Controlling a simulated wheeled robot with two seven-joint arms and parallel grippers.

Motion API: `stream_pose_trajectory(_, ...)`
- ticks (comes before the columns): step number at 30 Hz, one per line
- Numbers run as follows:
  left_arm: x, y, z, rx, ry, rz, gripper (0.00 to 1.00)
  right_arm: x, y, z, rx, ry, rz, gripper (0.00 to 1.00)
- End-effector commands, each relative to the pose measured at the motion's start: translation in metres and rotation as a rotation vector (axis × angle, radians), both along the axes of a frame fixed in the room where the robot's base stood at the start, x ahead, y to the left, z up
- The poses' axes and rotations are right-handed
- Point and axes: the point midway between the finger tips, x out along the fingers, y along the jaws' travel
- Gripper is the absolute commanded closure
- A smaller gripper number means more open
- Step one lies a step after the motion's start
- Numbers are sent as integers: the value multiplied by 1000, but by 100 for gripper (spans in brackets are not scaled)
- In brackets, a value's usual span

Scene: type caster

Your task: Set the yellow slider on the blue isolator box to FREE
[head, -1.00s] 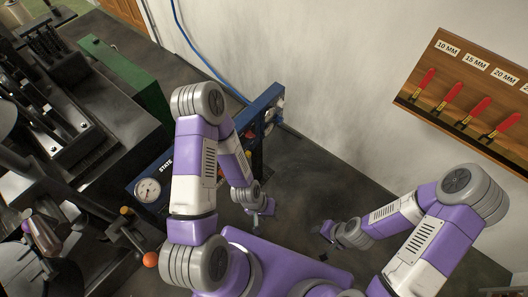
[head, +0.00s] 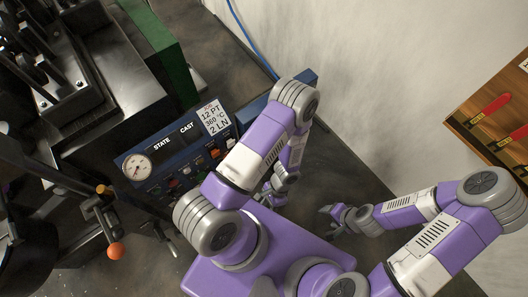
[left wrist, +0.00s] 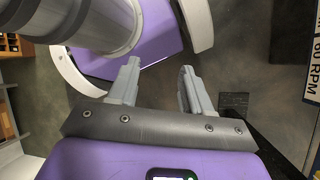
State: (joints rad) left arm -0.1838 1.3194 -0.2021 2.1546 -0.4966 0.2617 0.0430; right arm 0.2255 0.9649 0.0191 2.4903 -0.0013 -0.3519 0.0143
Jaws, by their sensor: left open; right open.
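In the head view a blue cabinet part (head: 307,78) shows behind my left arm; I cannot tell whether it is the isolator box. No yellow slider can be made out; my left arm covers much of that area. My left gripper (head: 270,194) is small and partly hidden behind my arm in the head view. In the left wrist view it (left wrist: 159,85) is open, with nothing between its two grey fingers. My right gripper (head: 328,217) is open and empty, above the dark floor to the right of the left one.
A blue control panel (head: 150,135) reading STATE CAST, with a gauge and several buttons, stands left of my left arm. Black machinery and a lever with an orange knob (head: 115,251) are farther left. A wooden board with red-handled tools (head: 490,113) hangs at right. Dark floor (head: 350,180) is open near the wall.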

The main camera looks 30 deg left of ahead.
Motion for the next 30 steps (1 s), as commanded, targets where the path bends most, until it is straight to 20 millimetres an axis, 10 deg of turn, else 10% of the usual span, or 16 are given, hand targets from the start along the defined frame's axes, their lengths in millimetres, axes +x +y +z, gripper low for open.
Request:
stream_pose_trajectory(4, 22, 67, -62, 321, 135, -541, 51, 0, 0, -53, 1, -1, 1, 38)
stream_pose_trajectory(12, 153, 97, -56, 990, 164, -1200, 51, 0, 0, -103, 1, -1, 1, 38)
stream_pose_trajectory(20, 199, 79, -35, 1239, 124, -1357, 51, 0, 1, -114, 1, -1, 1, 38)
stream_pose_trajectory(30, 218, 127, -35, 1238, 126, -1354, 51, 0, 1, -123, 1, -1, 1, 38)
